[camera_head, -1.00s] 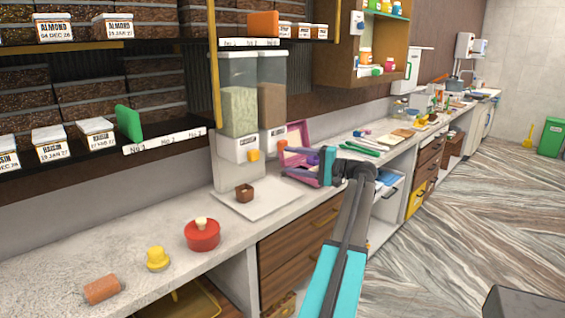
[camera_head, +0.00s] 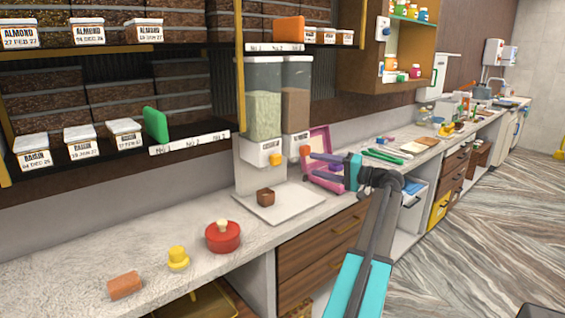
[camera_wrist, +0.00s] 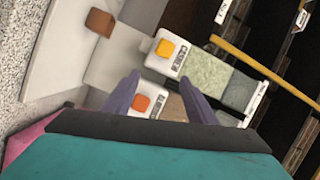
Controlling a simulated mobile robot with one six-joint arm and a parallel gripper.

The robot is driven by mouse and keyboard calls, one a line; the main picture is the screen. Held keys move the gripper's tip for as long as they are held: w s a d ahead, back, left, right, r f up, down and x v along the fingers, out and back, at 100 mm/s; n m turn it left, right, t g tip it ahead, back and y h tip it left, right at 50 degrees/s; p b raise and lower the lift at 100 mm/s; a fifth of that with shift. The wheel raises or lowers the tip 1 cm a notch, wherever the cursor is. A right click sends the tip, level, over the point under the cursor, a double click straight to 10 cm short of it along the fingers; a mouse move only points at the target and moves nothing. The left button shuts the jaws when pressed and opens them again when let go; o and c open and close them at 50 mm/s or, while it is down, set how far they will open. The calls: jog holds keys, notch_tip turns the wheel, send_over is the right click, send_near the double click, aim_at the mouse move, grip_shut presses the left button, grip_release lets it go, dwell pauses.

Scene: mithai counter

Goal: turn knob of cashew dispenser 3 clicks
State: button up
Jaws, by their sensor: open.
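Two tall dispensers stand side by side on the counter. The left one (camera_head: 264,105) holds pale green-beige contents and has a yellow knob (camera_head: 275,159). The right one (camera_head: 296,100) holds brown contents and has an orange knob (camera_head: 305,150). Their labels are too small to read, so I cannot tell which is cashew. My gripper (camera_head: 309,165) is open and empty, to the right of the dispensers. In the wrist view my gripper (camera_wrist: 156,80) has its fingers spread, with the orange knob (camera_wrist: 142,103) between them in the picture and the yellow knob (camera_wrist: 166,48) beyond.
A small brown cup (camera_head: 265,197) sits on the white base plate (camera_head: 292,208). A pink tray (camera_head: 320,140) stands behind my gripper. A red pot (camera_head: 222,237), a yellow item (camera_head: 178,259) and a brown block (camera_head: 125,286) lie at left. A shelf (camera_head: 205,145) overhangs the counter.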

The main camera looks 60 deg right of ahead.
jog(key=n+h, duration=0.2)
jog(key=n, duration=0.2)
jog(key=n+g+h+b, duration=0.1)
jog(key=n+h+b, duration=0.25)
jog(key=n, duration=0.35)
send_near(278, 160)
jog(key=shift+h, duration=0.35)
jog(key=v, duration=0.4)
jog(key=shift+s+a, duration=0.2)
jog(key=p+x, duration=0.3)
jog(key=x, duration=1)
jog(key=shift+w+d, duration=0.1)
jog(key=shift+w, duration=0.3)
